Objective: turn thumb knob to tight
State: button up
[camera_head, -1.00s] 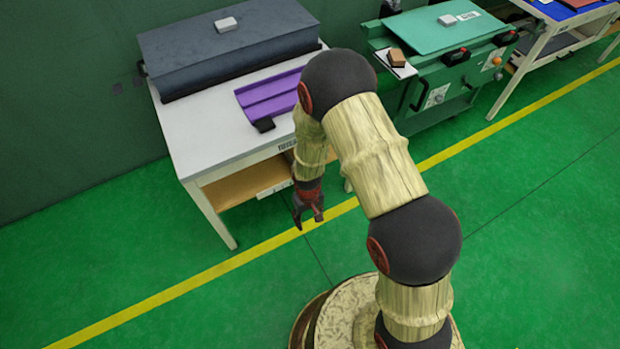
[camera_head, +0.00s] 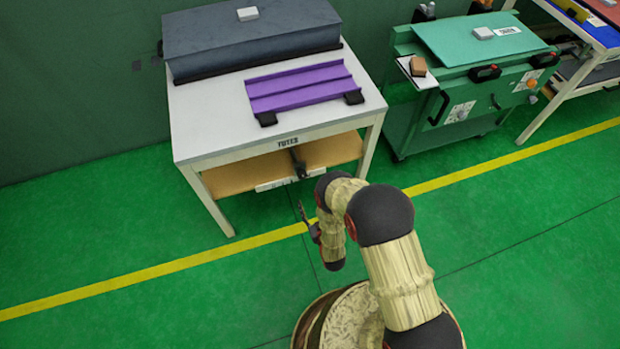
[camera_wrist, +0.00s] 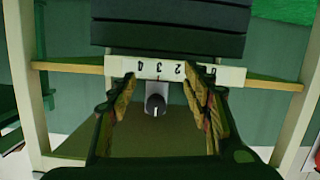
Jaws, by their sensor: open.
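The thumb knob (camera_wrist: 156,104) is small, round and dark with a pale pointer line, in the wrist view. It sits on a light grey plate, beside a white numbered strip (camera_wrist: 160,69) whose digits look upside down. My gripper (camera_wrist: 157,88) is open, its fingers to the left and right of the knob in that view, with nothing between them that I can see touched. In the head view my gripper (camera_head: 305,213) is in front of the white table, near the yellow floor line. A dark part (camera_head: 298,163) shows under the table's front edge; I cannot tell whether it is the knob.
The white table (camera_head: 205,125) carries a dark grey block (camera_head: 250,38) and a purple ribbed piece (camera_head: 300,86) with black ends. Its wooden shelf (camera_head: 235,178) is below. A green machine (camera_head: 440,105) stands to the right. The green floor in front is clear.

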aim_at(303, 177)
notch_tip(303, 177, up, 6)
jog(key=w+t, duration=0.2)
jog(key=t, duration=0.1)
jog(key=shift+y, duration=0.4)
jog(key=b+x, duration=0.1)
jog(key=x, duration=0.2)
jog(key=b+x, duration=0.1)
jog(key=x, duration=0.3)
jog(key=shift+a+r+b, duration=0.1)
jog(key=shift+a+b, duration=0.15)
jog(key=shift+b, duration=0.1)
jog(key=shift+s, duration=0.1)
jog(key=c, duration=0.3)
jog(key=c, duration=0.9)
